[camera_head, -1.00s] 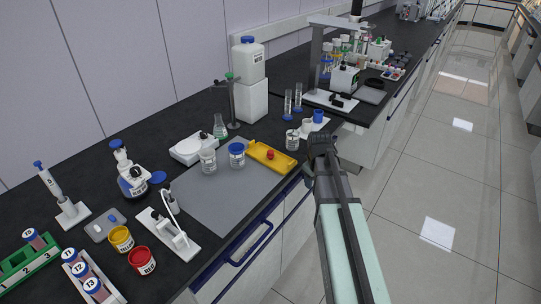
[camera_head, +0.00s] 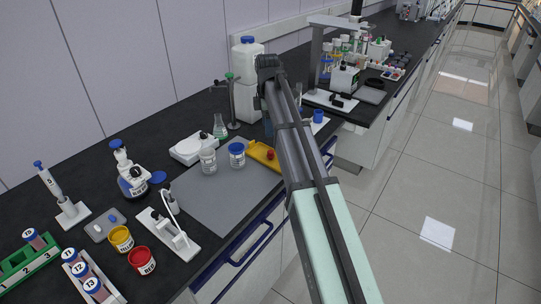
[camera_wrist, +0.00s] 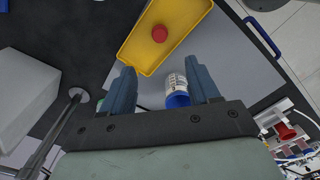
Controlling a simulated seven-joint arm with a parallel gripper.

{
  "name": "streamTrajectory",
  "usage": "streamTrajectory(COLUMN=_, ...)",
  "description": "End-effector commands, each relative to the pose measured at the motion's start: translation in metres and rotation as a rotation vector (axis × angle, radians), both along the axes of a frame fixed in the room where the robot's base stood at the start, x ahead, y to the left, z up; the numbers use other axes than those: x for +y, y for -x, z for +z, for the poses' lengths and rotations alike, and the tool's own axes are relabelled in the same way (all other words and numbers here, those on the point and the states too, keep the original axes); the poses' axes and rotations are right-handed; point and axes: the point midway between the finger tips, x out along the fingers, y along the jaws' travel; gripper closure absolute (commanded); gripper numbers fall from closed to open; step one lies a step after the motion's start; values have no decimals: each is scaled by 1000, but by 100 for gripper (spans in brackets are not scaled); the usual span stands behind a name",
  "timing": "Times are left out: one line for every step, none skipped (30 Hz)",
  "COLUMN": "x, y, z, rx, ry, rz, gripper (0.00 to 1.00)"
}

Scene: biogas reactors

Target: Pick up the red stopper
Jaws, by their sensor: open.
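The red stopper (camera_head: 270,155) sits in the shallow yellow tray (camera_head: 259,159) on the bench, partly beside my arm in the head view. In the wrist view the stopper (camera_wrist: 159,33) lies in the yellow tray (camera_wrist: 135,48), beyond my fingertips. My gripper (camera_wrist: 163,75) is open and empty, with its two blue-grey fingers apart. In the head view it is mostly hidden by my arm, which reaches over the bench near the tray.
A blue-capped jar (camera_head: 237,155) stands left of the tray on a grey mat (camera_head: 215,196); it shows between my fingers in the wrist view (camera_wrist: 177,95). A stand (camera_head: 233,103) and a large white container (camera_head: 247,57) rise behind. The mat's front is clear.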

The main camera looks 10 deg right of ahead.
Motion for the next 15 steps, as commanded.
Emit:
streamTrajectory(x=-1, y=2, z=-11, rx=2, ry=0, rz=-1, gripper=39)
streamTrajectory(x=-1, y=2, z=-16, rx=2, ry=0, rz=-2, gripper=39)
streamTrajectory(x=-1, y=2, z=-23, rx=2, ry=0, rz=-2, gripper=39)
streamTrajectory(x=-1, y=2, z=-28, rx=2, ry=0, rz=-2, gripper=39)
streamTrajectory(x=-1, y=2, z=-34, rx=1, ry=0, rz=-3, gripper=39)
streamTrajectory(x=-1, y=2, z=-40, rx=2, ry=0, rz=-3, gripper=39)
streamTrajectory(x=-1, y=2, z=-44, rx=2, ry=0, rz=-3, gripper=39)
streamTrajectory(x=-1, y=2, z=-48, rx=1, ry=0, rz=-3, gripper=39)
streamTrajectory(x=-1, y=1, z=-53, rx=0, ry=0, rz=-3, gripper=39)
streamTrajectory(x=-1, y=1, z=-57, rx=0, ry=0, rz=-4, gripper=39)
streamTrajectory(x=-1, y=1, z=-60, rx=0, ry=0, rz=-4, gripper=39)
streamTrajectory(x=-1, y=1, z=-63, rx=0, ry=0, rz=-4, gripper=39)
streamTrajectory(x=-1, y=1, z=-65, rx=0, ry=0, rz=-4, gripper=39)
streamTrajectory(x=-1, y=1, z=-66, rx=0, ry=0, rz=-4, gripper=39)
streamTrajectory(x=-1, y=1, z=-68, rx=-1, ry=0, rz=-4, gripper=39)
